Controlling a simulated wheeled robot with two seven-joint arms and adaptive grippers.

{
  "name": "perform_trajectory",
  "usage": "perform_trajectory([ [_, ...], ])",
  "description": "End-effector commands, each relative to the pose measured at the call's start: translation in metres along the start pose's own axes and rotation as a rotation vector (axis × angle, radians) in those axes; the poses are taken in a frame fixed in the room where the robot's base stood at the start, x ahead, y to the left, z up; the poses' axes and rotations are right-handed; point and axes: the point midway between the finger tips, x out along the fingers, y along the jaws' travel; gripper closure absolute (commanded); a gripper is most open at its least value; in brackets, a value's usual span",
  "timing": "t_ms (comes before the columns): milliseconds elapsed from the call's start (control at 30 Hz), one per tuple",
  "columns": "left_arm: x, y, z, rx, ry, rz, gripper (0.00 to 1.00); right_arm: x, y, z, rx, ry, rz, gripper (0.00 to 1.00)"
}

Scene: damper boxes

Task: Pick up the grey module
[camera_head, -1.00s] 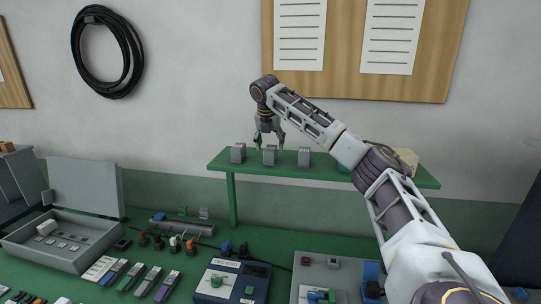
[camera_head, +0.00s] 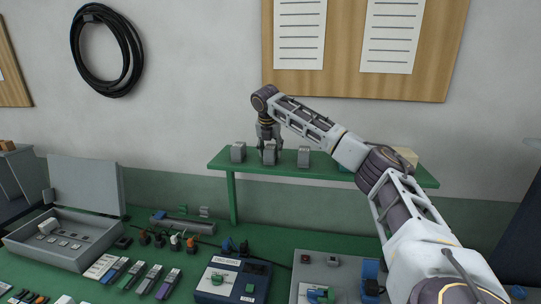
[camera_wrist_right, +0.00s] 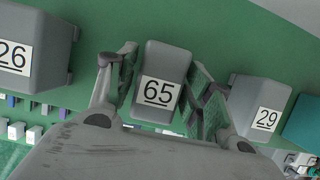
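Three grey modules stand in a row on a green raised shelf (camera_head: 350,174). The middle module (camera_head: 269,156) bears the label 65 in the right wrist view (camera_wrist_right: 160,92). The left module (camera_head: 238,153) is labelled 26 there, and the right module (camera_head: 304,157) is labelled 29. My right gripper (camera_head: 269,150) is lowered from above around the middle module, with its fingers open. In the right wrist view, one finger is on each side of module 65, close to its sides; firm contact does not show. My left gripper is not in view.
A cream box (camera_head: 406,157) stands at the shelf's right end, partly behind my right arm. The bench below holds an open grey case (camera_head: 48,253), a blue device box (camera_head: 232,280) and several small connectors. The neighbouring modules stand close to my right gripper's fingers.

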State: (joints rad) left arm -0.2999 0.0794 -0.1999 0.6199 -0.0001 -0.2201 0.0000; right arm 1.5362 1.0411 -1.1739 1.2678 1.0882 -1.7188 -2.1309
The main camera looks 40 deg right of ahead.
Motion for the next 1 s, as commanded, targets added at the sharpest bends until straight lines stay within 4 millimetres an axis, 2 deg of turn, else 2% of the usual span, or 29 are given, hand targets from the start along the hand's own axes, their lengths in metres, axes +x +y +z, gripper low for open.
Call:
perform_trajectory([
  [67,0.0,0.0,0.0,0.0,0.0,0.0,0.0,0.0,0.0,0.0,0.0,0.0,0.0,0.64],
  [333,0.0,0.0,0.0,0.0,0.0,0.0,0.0,0.0,0.0,0.0,0.0,0.0,0.0,0.99],
  [733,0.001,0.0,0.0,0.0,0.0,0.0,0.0,-0.004,0.0,0.002,0.0,-0.001,0.001,1.0],
  [1000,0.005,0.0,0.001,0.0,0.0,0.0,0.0,-0.026,0.001,0.01,0.001,-0.001,0.003,1.0],
])
